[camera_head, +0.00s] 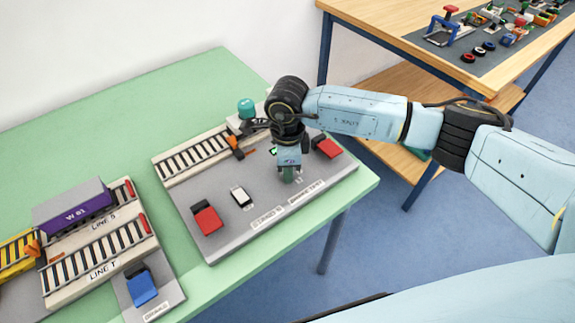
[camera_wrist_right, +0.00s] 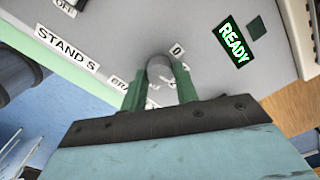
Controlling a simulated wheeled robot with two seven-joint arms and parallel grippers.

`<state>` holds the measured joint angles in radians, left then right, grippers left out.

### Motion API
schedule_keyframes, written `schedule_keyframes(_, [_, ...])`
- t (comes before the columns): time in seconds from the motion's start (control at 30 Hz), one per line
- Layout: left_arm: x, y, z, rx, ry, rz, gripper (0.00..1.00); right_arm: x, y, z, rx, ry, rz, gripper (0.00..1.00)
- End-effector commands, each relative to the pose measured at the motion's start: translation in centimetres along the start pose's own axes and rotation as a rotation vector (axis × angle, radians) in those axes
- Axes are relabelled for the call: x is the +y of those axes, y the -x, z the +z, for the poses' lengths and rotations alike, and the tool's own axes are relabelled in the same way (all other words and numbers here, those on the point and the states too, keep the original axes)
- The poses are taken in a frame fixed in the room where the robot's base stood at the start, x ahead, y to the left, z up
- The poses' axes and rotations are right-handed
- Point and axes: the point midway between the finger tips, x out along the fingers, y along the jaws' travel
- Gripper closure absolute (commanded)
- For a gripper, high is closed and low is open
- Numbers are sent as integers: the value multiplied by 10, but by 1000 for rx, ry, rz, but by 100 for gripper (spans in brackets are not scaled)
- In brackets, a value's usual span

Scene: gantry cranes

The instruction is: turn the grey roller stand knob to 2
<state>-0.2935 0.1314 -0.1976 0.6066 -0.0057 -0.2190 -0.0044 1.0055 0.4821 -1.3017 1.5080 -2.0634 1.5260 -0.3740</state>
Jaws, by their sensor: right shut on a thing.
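The roller stand (camera_head: 225,240) is a grey board with a roller track, lying on the green table. Its grey knob (camera_wrist_right: 158,67) shows in the right wrist view between the green fingers of my right gripper (camera_wrist_right: 159,85), which is shut on it. A "0" mark is beside the knob; other marks near it are too small or hidden to read. In the head view my right gripper (camera_head: 289,174) points down at the board's front right part and hides the knob. My left gripper is not in view.
The board carries two red blocks (camera_head: 207,219), a small white switch (camera_head: 240,196), a teal dome (camera_head: 246,108) and a lit green READY sign (camera_wrist_right: 234,41). Left are tracks with a purple container (camera_head: 75,207) and a blue block (camera_head: 142,288). A wooden table (camera_head: 375,25) stands behind right.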

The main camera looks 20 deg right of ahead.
Motion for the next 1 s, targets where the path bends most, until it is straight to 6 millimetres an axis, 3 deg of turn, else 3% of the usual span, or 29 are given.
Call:
schedule_keyframes(0.5, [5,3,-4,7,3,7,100,-1,1,0,1,-329,-2,93])
schedule_keyframes(1.0, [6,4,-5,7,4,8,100,-1,1,0,1,-386,-2,93])
